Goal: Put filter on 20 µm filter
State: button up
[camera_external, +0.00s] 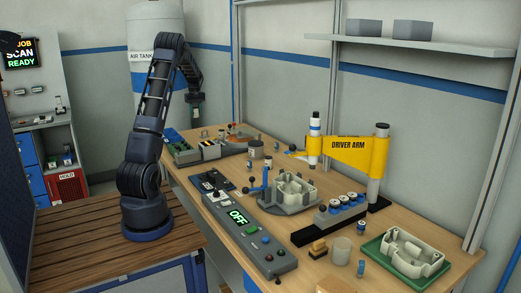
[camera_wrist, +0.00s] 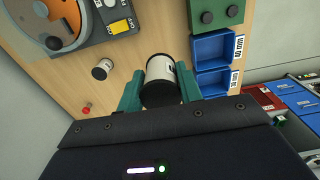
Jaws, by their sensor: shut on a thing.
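My gripper (camera_wrist: 160,90) is shut on the filter (camera_wrist: 158,72), a white cylinder with a black end and a dark mark on its side. The green fingers grip it from both sides. Two blue open bins lie to its right in the wrist view. In the external view my gripper (camera_external: 196,112) hangs above the far left end of the bench, and the held filter is hard to make out.
A green block (camera_wrist: 213,14) with dark knobs adjoins the bins. A grey station with an orange disc (camera_wrist: 62,12), a small cylinder (camera_wrist: 102,69) and a red knob (camera_wrist: 87,107) lie left. The yellow driver arm (camera_external: 350,152) stands farther along the bench.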

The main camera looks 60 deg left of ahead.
jog(key=shift+r, duration=0.45)
jog(key=shift+w+a+r, duration=0.1)
jog(key=shift+w+r, duration=0.2)
jog(key=w+a+r, duration=0.3)
jog(key=w, duration=0.5)
notch_tip(320, 180, up, 3)
send_over(222, 130)
notch_tip(222, 130, down, 20)
jog(key=shift+r, duration=0.2)
jog(key=o, duration=1)
jog(key=shift+f, duration=0.15)
jog(key=shift+c, duration=0.2)
